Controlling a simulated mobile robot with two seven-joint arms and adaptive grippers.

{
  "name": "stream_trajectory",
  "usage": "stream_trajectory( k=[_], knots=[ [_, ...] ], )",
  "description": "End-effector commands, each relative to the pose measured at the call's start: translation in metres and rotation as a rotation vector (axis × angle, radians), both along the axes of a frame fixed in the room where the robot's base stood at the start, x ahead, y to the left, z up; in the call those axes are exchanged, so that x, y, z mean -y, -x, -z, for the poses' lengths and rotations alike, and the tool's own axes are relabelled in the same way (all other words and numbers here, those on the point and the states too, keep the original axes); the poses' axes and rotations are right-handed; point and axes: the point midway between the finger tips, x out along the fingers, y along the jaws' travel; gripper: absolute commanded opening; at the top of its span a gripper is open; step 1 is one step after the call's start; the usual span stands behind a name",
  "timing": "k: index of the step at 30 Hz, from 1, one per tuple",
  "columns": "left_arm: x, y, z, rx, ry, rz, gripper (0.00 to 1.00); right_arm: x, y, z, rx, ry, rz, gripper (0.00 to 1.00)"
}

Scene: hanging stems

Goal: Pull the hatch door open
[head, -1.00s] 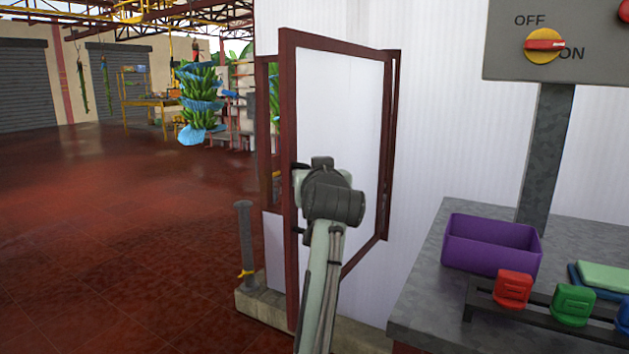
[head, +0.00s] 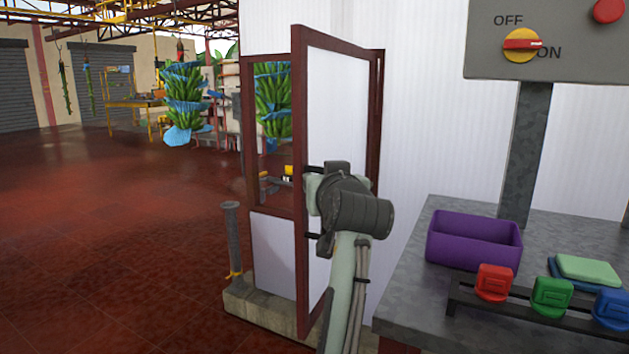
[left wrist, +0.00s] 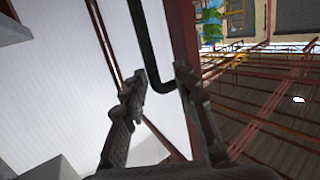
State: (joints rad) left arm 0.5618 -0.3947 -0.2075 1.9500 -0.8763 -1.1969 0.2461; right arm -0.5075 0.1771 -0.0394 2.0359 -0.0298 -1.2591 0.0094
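The hatch door (head: 338,110), a white panel in a dark red frame, stands swung out from its opening in the head view. It is hinged on its right side. My left arm reaches its free edge, and my wrist hides most of the gripper there. Ends of the black handle (head: 312,236) show beside the wrist. In the left wrist view, the handle (left wrist: 146,35) runs between the two fingers of my left gripper (left wrist: 160,82). The fingers are apart, with visible gaps beside the bar. My right gripper is in neither view.
Through the hatch opening, banana bunches (head: 272,100) show. A low curb (head: 262,306) and a grey post (head: 233,240) stand below it. At right are a grey table (head: 408,300) with a purple bin (head: 470,243) and a switch box (head: 560,40). The red floor at left is clear.

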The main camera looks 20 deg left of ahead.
Motion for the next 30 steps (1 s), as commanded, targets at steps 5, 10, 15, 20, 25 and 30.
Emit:
stream_trajectory(
  k=[5, 10, 15, 20, 25, 30],
  knots=[
    [0.011, 0.007, -0.012, 0.025, -0.005, 0.001, 0.32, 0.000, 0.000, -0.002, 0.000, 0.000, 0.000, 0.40],
    [0.022, 0.012, -0.009, 0.020, -0.003, 0.001, 0.32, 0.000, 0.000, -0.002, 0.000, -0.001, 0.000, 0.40],
    [0.029, 0.016, -0.006, 0.014, -0.001, 0.000, 0.32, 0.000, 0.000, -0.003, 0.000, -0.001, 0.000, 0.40],
    [0.030, 0.017, -0.004, 0.011, 0.000, 0.000, 0.32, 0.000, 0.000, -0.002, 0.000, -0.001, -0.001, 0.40],
    [0.030, 0.016, -0.003, 0.009, 0.000, 0.000, 0.32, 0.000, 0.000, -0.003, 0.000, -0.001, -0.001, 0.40],
    [0.030, 0.016, -0.003, 0.007, 0.001, 0.000, 0.32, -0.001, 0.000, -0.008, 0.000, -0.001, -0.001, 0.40]
  ],
)
